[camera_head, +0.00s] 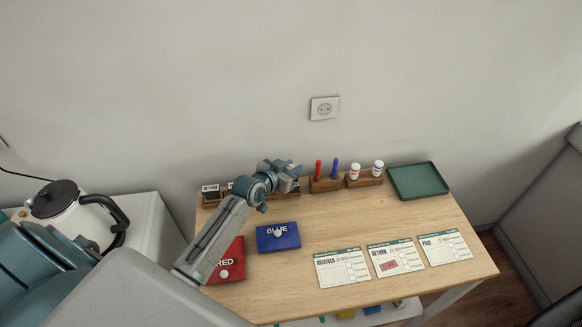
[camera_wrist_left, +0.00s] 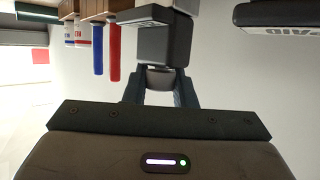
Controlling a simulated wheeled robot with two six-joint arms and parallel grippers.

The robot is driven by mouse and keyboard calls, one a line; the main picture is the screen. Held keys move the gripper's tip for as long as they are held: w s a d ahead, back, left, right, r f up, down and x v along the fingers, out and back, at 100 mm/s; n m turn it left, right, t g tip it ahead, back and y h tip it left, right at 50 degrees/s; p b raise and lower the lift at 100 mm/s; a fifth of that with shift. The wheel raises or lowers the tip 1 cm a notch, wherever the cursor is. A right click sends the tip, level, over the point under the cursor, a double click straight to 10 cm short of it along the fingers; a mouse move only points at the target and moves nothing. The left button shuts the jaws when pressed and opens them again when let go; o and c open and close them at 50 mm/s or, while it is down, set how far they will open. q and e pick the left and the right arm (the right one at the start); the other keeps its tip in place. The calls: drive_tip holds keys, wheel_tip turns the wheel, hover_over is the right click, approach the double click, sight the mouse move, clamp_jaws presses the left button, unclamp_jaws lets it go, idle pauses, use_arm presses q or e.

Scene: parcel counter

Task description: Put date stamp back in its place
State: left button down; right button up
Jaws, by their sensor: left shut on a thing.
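My left gripper (camera_head: 285,172) is over the right end of the wooden stamp rack (camera_head: 208,202) at the back left of the table. In the left wrist view, its two fingers (camera_wrist_left: 159,92) are shut on the date stamp (camera_wrist_left: 165,42), a dark grey block with a lighter part between the fingers. In the head view the gripper mostly hides the stamp. I cannot tell whether the stamp touches the rack. A stamp marked RETURN (camera_head: 210,188) stands at the rack's left end. A PAID stamp (camera_wrist_left: 285,14) shows in the left wrist view. My right gripper is not in view.
Right of the rack stand a red marker (camera_head: 318,169) and a blue marker (camera_head: 334,168), then white bottles (camera_head: 355,171) in a holder and a green tray (camera_head: 418,181). Red (camera_head: 229,262) and blue (camera_head: 278,237) ink pads and several cards (camera_head: 343,268) lie in front.

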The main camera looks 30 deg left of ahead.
use_arm(q)
drive_tip(key=shift+f+b, duration=0.4)
drive_tip(key=shift+f, duration=0.2)
drive_tip(key=shift+f+b, duration=0.6)
drive_tip(key=shift+f, duration=0.15)
drive_tip(key=c, duration=1.4)
unclamp_jaws()
drive_tip(key=shift+s, duration=0.1)
drive_tip(key=shift+s+a+r+p, duration=0.1)
drive_tip(key=shift+s+r+p, duration=0.25)
drive_tip(key=shift+s+p, duration=0.2)
drive_tip(key=p+v, duration=0.2)
drive_tip(key=v, duration=0.2)
